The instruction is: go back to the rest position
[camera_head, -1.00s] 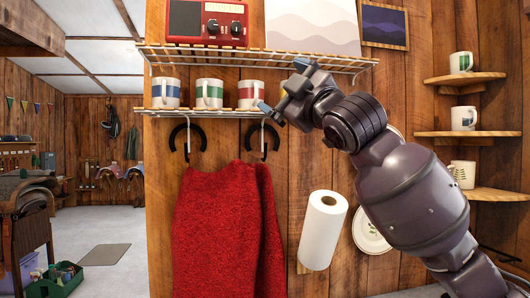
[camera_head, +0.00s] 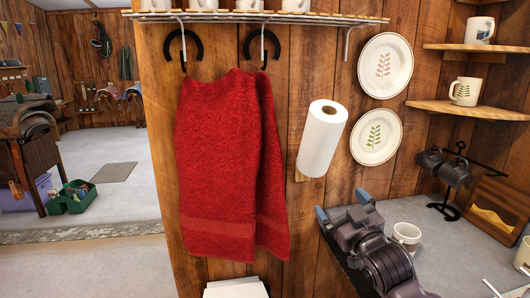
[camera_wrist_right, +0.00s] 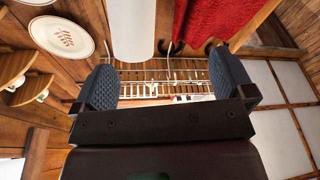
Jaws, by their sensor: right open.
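My right gripper (camera_head: 342,205) is low in the right half of the head view, above the counter and in front of the wooden wall. Its two blue-tipped fingers are apart, with nothing between them. In the right wrist view, the open fingers (camera_wrist_right: 165,84) frame the wire rack (camera_wrist_right: 160,72) some distance away. My left gripper is in neither view.
Several mugs (camera_head: 201,5) stand on the wire shelf (camera_head: 300,17), cut by the top edge. A red towel (camera_head: 225,150) hangs below. A paper roll (camera_head: 322,138) and plates (camera_head: 376,135) are on the wall. A white mug (camera_head: 405,236) stands on the counter (camera_head: 430,215), close to my right gripper.

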